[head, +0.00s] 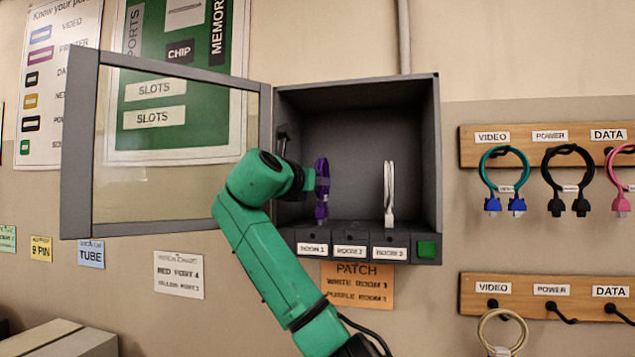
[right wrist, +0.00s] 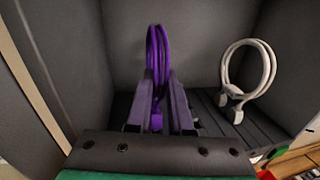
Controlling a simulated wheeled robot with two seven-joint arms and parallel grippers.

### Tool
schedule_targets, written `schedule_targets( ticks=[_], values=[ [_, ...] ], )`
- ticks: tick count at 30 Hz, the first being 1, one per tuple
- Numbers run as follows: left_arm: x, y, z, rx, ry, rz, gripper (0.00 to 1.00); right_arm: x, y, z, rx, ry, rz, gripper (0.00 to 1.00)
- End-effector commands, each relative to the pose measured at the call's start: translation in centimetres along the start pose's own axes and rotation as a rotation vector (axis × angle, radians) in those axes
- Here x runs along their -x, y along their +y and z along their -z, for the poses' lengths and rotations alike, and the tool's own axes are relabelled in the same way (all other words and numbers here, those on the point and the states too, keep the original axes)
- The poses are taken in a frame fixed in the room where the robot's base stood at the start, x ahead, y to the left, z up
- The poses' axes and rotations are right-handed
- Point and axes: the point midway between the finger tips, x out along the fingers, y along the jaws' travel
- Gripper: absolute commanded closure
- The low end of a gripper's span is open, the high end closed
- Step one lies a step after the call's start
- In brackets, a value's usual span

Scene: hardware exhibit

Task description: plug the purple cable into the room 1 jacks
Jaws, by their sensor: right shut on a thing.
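The purple cable (head: 322,205) is a coiled loop inside the open grey cabinet (head: 357,85), above the ROOM 1 label (head: 313,249). My right gripper (head: 315,182) reaches in from the left and is shut on the purple cable. In the right wrist view the purple loop (right wrist: 157,45) rises upright beyond and between the fingers (right wrist: 160,85). Its lower plug end is near the cabinet's front ledge; I cannot tell whether it is seated in the room 1 jacks, which are hidden. My left gripper is not in view.
A white cable (head: 389,185) stands in the cabinet above the ROOM 3 label (head: 389,253). The glass door (head: 80,150) is open to the left. A green button (head: 427,249) sits at the lower right. Boards with hanging cables (head: 470,147) are at right.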

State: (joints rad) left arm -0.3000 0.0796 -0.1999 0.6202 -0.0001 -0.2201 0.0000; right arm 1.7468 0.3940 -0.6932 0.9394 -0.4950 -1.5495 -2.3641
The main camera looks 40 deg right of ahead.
Motion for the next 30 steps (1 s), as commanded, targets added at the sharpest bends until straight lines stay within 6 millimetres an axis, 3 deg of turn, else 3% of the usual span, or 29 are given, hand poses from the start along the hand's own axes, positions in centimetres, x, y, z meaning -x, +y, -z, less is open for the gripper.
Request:
schedule_targets(
  ticks=[30],
  values=[
    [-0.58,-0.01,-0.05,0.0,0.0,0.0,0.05,0.0,-0.05,0.78,-0.001,-0.001,0.0,1.0]
  ],
)
